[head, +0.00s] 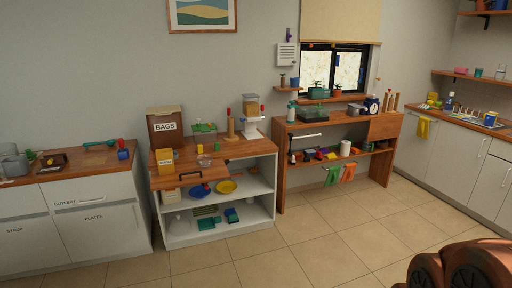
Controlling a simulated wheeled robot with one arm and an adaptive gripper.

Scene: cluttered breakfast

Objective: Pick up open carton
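A brown box (164,133) with a white label reading "BAGS" stands upright at the back left of the wooden-topped counter; its top looks open, but the inside is too small to make out. A smaller yellow-orange carton (165,161) with a label stands just in front of it; I cannot tell whether its top is open. I cannot tell for certain which of the two is the open carton. My gripper is not in view.
The boxes share the wooden counter (255,147) with a white appliance (251,123) and a green item (204,128). A wooden panel or drawer front with a handle (190,178) juts out below. Tiled floor (290,240) in front is clear.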

